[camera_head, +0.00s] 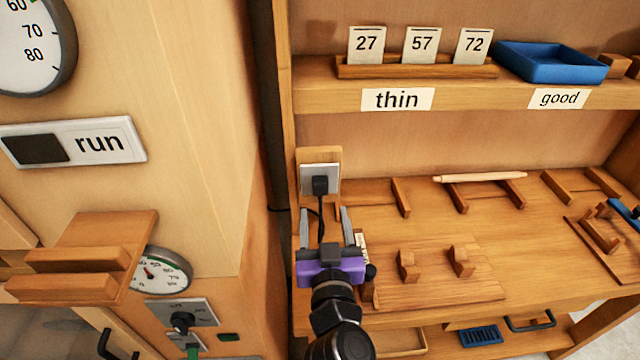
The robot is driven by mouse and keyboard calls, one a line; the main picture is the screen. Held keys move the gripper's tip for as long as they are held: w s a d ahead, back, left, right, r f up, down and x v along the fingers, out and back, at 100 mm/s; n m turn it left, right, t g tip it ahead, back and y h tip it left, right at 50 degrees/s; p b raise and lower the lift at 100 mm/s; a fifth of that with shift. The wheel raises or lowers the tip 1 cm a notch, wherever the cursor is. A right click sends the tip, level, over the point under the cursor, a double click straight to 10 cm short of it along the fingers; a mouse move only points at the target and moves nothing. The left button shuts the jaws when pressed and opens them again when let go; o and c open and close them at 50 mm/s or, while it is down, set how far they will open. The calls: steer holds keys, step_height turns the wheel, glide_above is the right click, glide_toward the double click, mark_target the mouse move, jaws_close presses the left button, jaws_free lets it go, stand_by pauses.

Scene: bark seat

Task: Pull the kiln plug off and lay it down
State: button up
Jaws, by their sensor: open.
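The black kiln plug (320,186) sits in a white socket plate (333,180) on an upright wooden block at the left end of the bench. Its black cord hangs down from it and curves off to the left behind the fingers. My gripper (325,212), with a purple body and grey fingers, is open just below the plug in the picture. One finger is left of the cord and one right of it. The fingers do not appear to touch the plug; the exact depth gap cannot be told. Part of the cord is hidden by my gripper.
The wooden bench (380,225) has raised rails and a pale rod (480,177). A board with two blocks (440,290) lies right of my gripper. A shelf above holds number cards and a blue tray (550,66). The kiln cabinet (190,90) stands close on the left.

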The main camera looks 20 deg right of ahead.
mark_target(320, 191)
steer(key=shift+x, duration=4.15)
steer(key=shift+b, duration=0.65)
jaws_close()
steer(key=shift+s+a, duration=0.1)
steer(key=shift+s, duration=0.05)
steer(key=b+v, duration=0.2)
steer(key=v, duration=0.3)
steer(key=shift+s, duration=0.35)
steer(key=shift+r, duration=0.2)
